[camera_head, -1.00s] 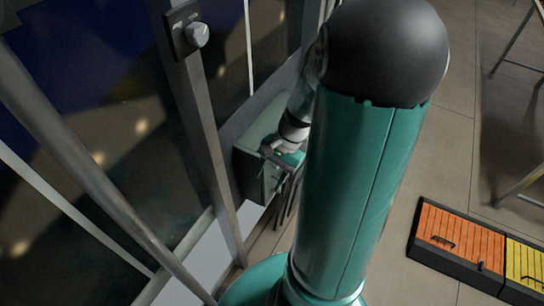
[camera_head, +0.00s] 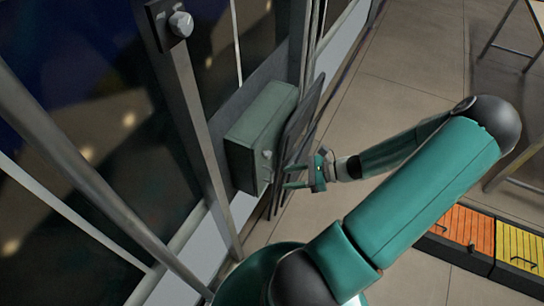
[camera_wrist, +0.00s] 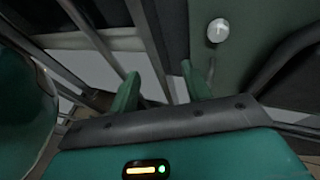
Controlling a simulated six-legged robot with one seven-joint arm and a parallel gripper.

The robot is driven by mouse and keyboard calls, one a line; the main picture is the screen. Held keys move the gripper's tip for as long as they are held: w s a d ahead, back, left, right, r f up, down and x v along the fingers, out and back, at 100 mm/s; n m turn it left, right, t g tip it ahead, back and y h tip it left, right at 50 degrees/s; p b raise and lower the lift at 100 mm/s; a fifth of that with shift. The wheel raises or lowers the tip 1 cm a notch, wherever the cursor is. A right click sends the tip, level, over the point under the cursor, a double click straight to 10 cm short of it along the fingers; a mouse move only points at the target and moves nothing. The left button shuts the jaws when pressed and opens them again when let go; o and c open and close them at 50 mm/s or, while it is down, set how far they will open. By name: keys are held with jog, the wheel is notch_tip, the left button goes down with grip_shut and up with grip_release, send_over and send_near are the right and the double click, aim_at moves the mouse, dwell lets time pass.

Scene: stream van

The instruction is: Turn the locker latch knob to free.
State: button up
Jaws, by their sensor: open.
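A green locker box (camera_head: 240,150) is mounted low on the dark wall in the head view. A small pale knob (camera_head: 267,155) sits on its front face. In the wrist view the round whitish knob (camera_wrist: 218,30) shows on the green panel (camera_wrist: 260,45), above and right of the fingertips. It bears a small mark, too small to read surely. My gripper (camera_head: 289,177) is open and empty, just right of and a little below the knob. Both fingers (camera_wrist: 163,80) are apart, and neither appears to touch the knob.
Another pale knob (camera_head: 181,24) is on a dark plate atop a metal post (camera_head: 195,110). Thin dark bars or panels (camera_head: 302,115) stand close right of the locker, near my gripper. Orange (camera_head: 466,228) and yellow (camera_head: 520,250) slatted boxes lie at lower right. Open floor (camera_head: 400,70) lies behind.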

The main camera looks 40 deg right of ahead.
aim_at(270, 156)
jog(key=s+d+f+m+t+h, duration=0.1)
jog(key=s+d+m+t+h, duration=0.15)
jog(key=d+m+t, duration=0.4)
jog(key=shift+m+h, duration=0.25)
jog(key=shift+h, duration=0.2)
jog(key=x, duration=1.4)
jog(key=shift+w+a+f, duration=0.15)
jog(key=shift+f, duration=0.05)
jog(key=c, duration=1)
